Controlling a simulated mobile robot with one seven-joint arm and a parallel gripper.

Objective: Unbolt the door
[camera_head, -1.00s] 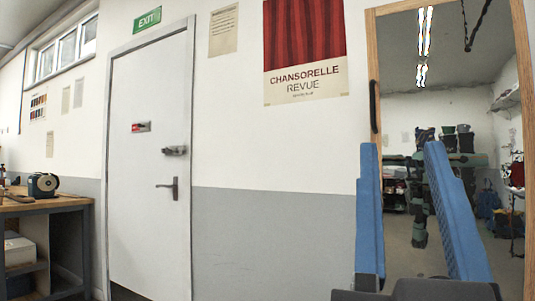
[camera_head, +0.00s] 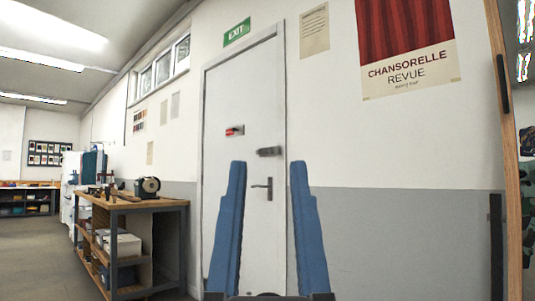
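The white door (camera_head: 224,185) stands shut in its frame, under a green EXIT sign (camera_head: 237,32). A small fitting with a red part (camera_head: 235,131) sits on the door's upper middle. A grey bolt (camera_head: 269,151) sits lower, near the door's right edge. A dark lever handle (camera_head: 263,186) is below it. My gripper (camera_head: 268,166) shows in front of the door with its two blue fingers wide apart and nothing between them. The bolt and handle show in the gap between the fingers. The left finger hides part of the door's lower half.
A workbench (camera_head: 160,203) with a round blue-and-black device (camera_head: 147,187) stands left of the door. A red poster (camera_head: 405,45) hangs on the wall. The floor at left (camera_head: 40,255) is clear.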

